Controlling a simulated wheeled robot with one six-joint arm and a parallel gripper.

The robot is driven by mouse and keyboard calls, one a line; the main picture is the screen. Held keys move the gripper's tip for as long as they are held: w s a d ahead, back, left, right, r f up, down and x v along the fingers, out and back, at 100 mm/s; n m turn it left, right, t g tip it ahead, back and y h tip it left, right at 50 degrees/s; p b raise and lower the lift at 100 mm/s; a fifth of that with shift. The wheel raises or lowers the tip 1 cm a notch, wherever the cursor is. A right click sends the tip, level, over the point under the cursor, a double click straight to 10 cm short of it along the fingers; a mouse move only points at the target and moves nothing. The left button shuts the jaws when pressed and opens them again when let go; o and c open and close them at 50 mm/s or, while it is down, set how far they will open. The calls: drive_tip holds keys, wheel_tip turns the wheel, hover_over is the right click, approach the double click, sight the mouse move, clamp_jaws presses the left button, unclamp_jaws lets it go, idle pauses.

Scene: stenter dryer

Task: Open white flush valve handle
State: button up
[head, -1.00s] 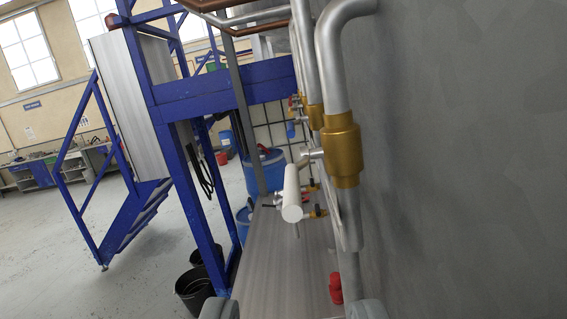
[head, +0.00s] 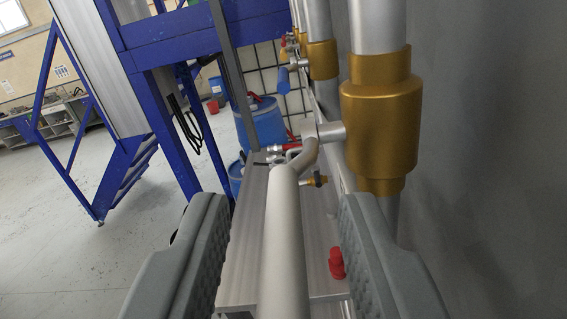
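The white flush valve handle (head: 284,235) is a pale rounded bar that runs from the bottom of the view up to a bent stem. The stem joins the side of a brass valve body (head: 381,125) on a vertical silver pipe. My gripper (head: 278,225) is open, with one grey ridged finger on the left of the handle and the other on its right. Gaps show between the handle and both fingers. The near end of the handle runs out of the bottom of the view.
A grey wall (head: 485,150) stands close on the right. Another brass valve (head: 321,60) and a blue handle (head: 283,80) lie beyond. A red cap (head: 337,263) is close to the right finger. A blue steel frame (head: 170,140) stands left, with open floor beyond.

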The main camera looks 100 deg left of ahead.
drive_tip(key=shift+a, duration=0.75)
drive_tip(key=shift+s, duration=0.1)
clamp_jaws()
